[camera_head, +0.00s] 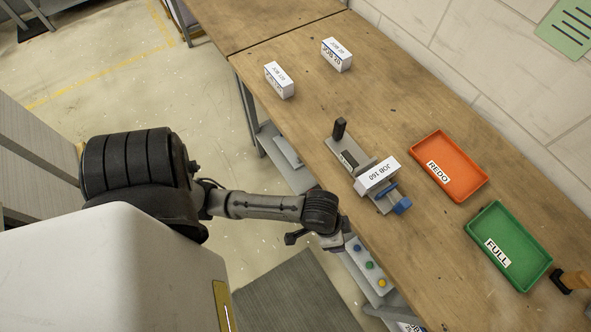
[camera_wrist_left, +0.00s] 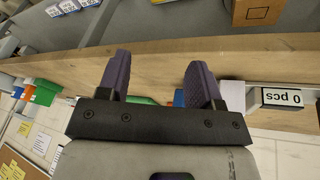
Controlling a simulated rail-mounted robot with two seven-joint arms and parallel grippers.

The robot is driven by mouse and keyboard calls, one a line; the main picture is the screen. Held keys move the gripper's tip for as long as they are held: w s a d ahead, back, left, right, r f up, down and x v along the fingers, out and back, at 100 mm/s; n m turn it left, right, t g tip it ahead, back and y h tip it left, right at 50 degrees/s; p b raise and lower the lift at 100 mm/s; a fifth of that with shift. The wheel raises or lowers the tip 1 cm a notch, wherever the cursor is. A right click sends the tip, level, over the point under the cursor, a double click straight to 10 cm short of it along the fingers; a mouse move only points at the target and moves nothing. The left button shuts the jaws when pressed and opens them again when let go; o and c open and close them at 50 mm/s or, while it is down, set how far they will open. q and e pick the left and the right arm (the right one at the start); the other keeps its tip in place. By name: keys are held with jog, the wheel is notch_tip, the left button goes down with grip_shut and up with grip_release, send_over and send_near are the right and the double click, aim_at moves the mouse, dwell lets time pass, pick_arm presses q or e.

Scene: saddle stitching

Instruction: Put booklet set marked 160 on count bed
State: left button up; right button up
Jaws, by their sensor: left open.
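The device looks like the count bed. From above I cannot tell how firmly the set is seated. My left gripper (camera_head: 292,238) is off the bench's front edge, below and left of the set, and apart from it. In the left wrist view its two fingers (camera_wrist_left: 158,85) are spread with nothing between them. My right gripper is not in view.
Two other white sets (camera_head: 279,80) (camera_head: 337,54) stand farther back on the bench. An orange REDO tray (camera_head: 462,150) and a green FULL tray (camera_head: 520,240) lie right of the device. A "0 pcs" display (camera_wrist_left: 282,98) shows in the wrist view. Coloured buttons (camera_head: 369,265) sit below the bench edge.

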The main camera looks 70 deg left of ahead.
pick_arm(q)
jog(key=s+a+y, duration=0.2)
jog(key=s+a, duration=0.3)
jog(key=s, duration=0.4)
jog(key=shift+s+r, duration=0.15)
jog(key=shift+s, duration=0.1)
